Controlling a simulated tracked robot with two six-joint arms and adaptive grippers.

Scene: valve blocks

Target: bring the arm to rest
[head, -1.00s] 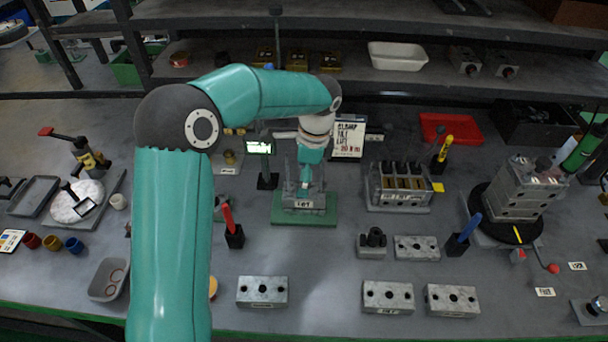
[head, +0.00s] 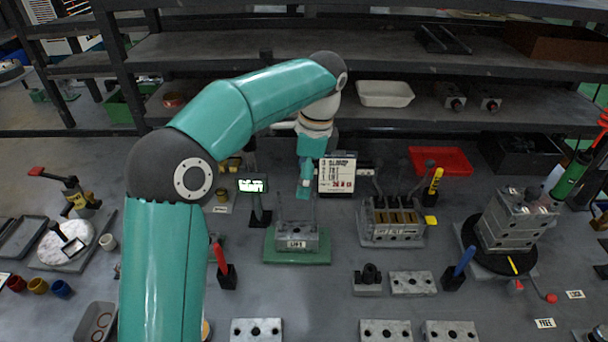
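My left arm (head: 165,265) rises from the lower left and bends over the bench. Its gripper (head: 305,190) points down, above and behind a grey block labelled LIFT (head: 297,241). The block sits on a green plate (head: 275,250). The gripper is seen from behind the arm and is small, so I cannot tell whether its fingers are open or shut. No held object shows in it. My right gripper is out of view.
A sign board (head: 338,175) stands just right of the gripper, and a small lit display (head: 253,186) to its left. A valve block with levers (head: 392,222) stands further right. Shelves (head: 220,55) run behind the bench. Grey drilled blocks (head: 413,283) lie in front.

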